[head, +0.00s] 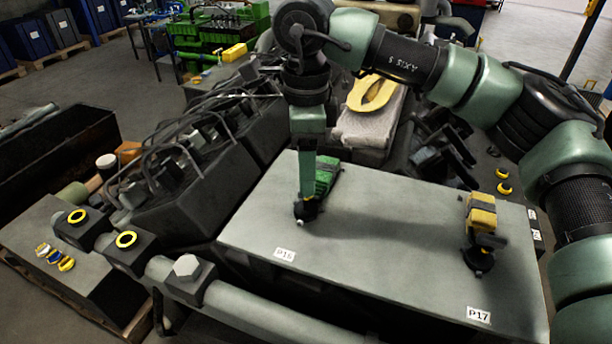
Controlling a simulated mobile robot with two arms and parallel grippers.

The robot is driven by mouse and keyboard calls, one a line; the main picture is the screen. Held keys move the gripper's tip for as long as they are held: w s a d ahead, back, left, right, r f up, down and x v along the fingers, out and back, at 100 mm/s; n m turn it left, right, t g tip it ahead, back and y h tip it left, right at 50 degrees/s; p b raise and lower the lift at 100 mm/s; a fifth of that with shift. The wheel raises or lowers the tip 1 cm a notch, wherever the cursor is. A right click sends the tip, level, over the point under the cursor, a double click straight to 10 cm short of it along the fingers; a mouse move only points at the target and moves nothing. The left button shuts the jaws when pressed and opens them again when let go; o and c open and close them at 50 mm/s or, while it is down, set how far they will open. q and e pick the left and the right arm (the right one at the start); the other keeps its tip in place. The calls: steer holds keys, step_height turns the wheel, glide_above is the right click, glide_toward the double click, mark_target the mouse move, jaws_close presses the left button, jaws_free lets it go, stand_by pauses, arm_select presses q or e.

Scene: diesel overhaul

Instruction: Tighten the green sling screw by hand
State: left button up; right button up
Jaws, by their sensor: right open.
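The green sling (327,172) is a short folded strap on the grey flat top (380,225), by the label P16. A small dark fitting (307,211) sits at its lower end. My right gripper (306,200) comes down from above, open, with its tip at this fitting, in front of part of the green sling. The screw itself is too small and covered to make out, and I cannot tell whether the fingers touch it. My left gripper is not in view.
A yellow sling (482,212) with a dark fitting stands at the right by label P17. The grey top between the slings is clear.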

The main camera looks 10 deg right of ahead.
steer(key=n, duration=0.1)
steer(key=n+p, duration=0.1)
steer(key=n, duration=0.1)
steer(key=shift+r, duration=0.25)
steer(key=shift+f+n, duration=0.35)
steer(key=shift+n, duration=0.75)
steer(key=n+b, duration=0.1)
steer(key=n, duration=0.5)
step_height(320, 180, down, 4)
steer(key=b, duration=0.1)
steer(key=n+b, duration=0.1)
steer(key=b, duration=0.1)
steer(key=shift+r, duration=0.25)
steer(key=shift+w+f+b, duration=0.1)
steer(key=shift+f+b, duration=0.5)
steer(key=shift+f, duration=0.05)
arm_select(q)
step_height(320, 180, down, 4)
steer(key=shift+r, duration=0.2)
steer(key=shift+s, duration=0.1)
arm_select(e)
jaws_close()
